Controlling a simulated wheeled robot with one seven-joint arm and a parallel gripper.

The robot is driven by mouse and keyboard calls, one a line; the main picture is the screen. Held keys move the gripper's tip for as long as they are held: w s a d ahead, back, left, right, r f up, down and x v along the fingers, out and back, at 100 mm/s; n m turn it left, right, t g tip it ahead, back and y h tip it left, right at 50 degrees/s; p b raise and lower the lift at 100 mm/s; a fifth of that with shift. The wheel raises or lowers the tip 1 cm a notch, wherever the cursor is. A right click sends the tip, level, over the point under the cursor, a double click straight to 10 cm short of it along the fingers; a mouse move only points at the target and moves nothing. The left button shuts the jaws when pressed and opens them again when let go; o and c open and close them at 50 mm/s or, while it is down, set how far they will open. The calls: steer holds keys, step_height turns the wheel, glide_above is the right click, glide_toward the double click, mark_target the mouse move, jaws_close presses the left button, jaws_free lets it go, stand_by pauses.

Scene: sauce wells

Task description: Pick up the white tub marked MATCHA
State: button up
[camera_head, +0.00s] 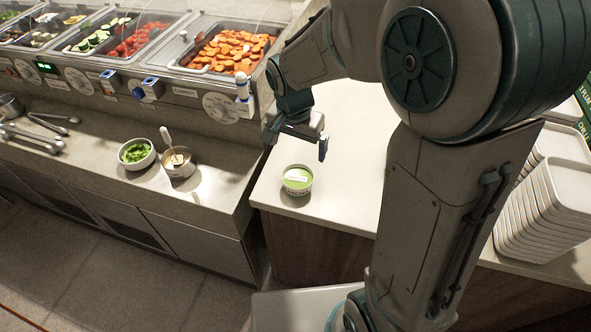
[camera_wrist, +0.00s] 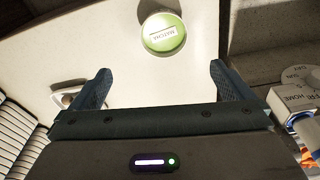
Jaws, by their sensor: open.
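The white tub marked MATCHA (camera_head: 297,181) stands upright on the pale counter near its front left corner. It has a green top with a white label. In the wrist view the tub (camera_wrist: 163,34) shows near the top edge, and the label on its green top reads MATCHA. My gripper (camera_head: 297,138) is above the counter, higher than the tub and behind it in the head view. In the wrist view my gripper (camera_wrist: 160,85) has its two fingers wide apart with nothing between them. The tub lies beyond the fingertips, not touching them.
A stack of white trays (camera_head: 540,205) stands at the counter's right. On the lower ledge at left are a bowl of greens (camera_head: 137,154) and a small pot with a utensil (camera_head: 178,163). A food bar (camera_head: 232,50) with a carrot pan is behind. The counter around the tub is clear.

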steer(key=a+f, duration=0.1)
steer(key=f, duration=0.1)
glide_toward(299, 185)
steer(key=shift+m, duration=0.3)
steer(key=f, duration=0.1)
steer(key=f+p, duration=0.1)
steer(key=f, duration=0.2)
steer(key=shift+w+d+p, duration=0.1)
steer(key=shift+w+p, duration=0.2)
steer(key=shift+p, duration=0.1)
steer(key=shift+w+f, duration=0.1)
steer(key=shift+f, duration=0.5)
steer(key=c, duration=1.1)
